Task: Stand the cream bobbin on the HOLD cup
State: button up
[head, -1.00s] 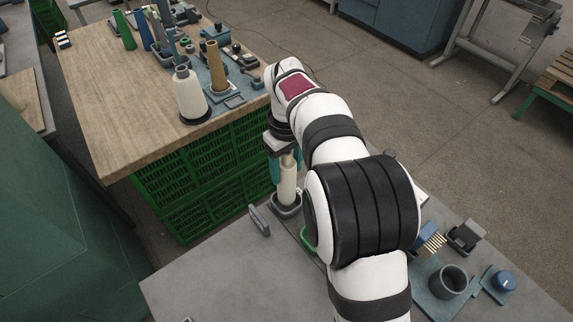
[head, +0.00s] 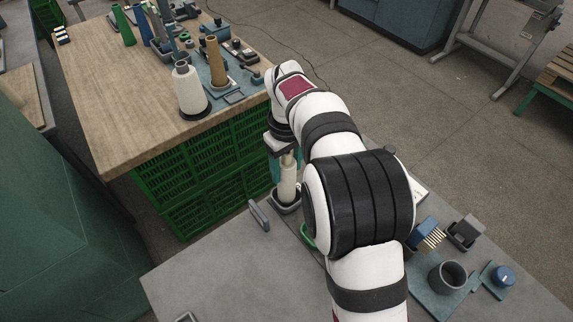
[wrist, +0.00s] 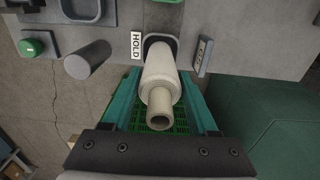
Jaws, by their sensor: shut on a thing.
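The cream bobbin (head: 288,186) is upright between the teal fingers of my gripper (head: 286,166). In the wrist view the bobbin (wrist: 160,75) points its narrower tube end at the camera, and a teal finger lies on each side. My gripper (wrist: 163,110) is shut on it. The bobbin's lower end is at the mouth of the dark grey HOLD cup (head: 285,208), which also shows behind it in the wrist view (wrist: 172,42). A white HOLD label (wrist: 136,45) is beside the cup. I cannot tell whether the foot touches the cup floor.
A grey upright tab (head: 259,215) stands left of the cup. A wooden table (head: 120,110) with another cream cone (head: 190,92) is beyond.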

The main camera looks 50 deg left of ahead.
jog(key=shift+f, duration=0.45)
jog(key=o, duration=1.3)
jog(key=shift+o, duration=0.2)
notch_tip(320, 180, up, 16)
jog(key=shift+f, duration=0.25)
jog(key=shift+r, duration=0.15)
